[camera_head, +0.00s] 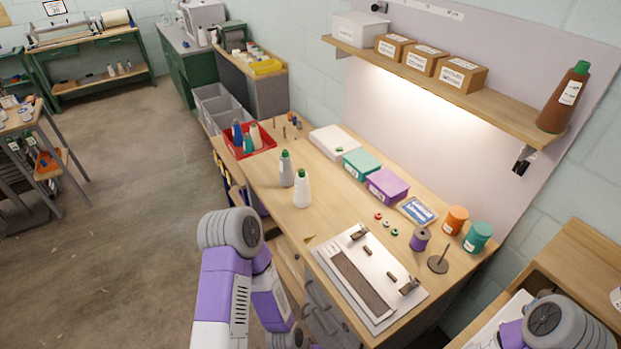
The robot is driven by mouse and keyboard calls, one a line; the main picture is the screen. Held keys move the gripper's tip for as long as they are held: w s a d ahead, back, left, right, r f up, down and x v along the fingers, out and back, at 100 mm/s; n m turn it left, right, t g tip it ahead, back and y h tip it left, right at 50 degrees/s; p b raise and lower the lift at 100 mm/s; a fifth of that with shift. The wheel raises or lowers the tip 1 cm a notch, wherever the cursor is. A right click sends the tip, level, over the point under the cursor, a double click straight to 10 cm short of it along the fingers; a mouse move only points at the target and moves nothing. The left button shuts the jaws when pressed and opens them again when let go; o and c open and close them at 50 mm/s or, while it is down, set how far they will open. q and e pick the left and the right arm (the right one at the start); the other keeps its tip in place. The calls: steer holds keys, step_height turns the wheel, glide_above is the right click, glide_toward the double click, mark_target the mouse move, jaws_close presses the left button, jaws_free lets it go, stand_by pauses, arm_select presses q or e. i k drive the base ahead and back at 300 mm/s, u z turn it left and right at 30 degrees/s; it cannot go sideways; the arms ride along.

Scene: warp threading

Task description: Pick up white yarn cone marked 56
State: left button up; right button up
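A white yarn cone (302,190) with a green tip stands upright on the wooden workbench, left of its middle. A greyer cone (286,170), also green-tipped, stands upright just behind it to the left. No number can be read on either cone at this size. Parts of my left arm show at the lower middle, in front of the bench's left side, and part of my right arm shows at the lower right corner. Neither gripper's fingers are in view. Nothing touches the white cone.
A red bin (262,149) of cones stands behind. Teal (362,165) and purple (387,186) boxes lie to the right. A white board (335,285) with a dark strip lies in front. A purple spool (420,239) stands near the right. Bare wood surrounds the white cone's front and right.

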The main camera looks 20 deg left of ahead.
mark_target(301, 197)
steer(key=u, duration=2.3)
steer(key=i, duration=2.6)
steer(key=z, duration=3.15)
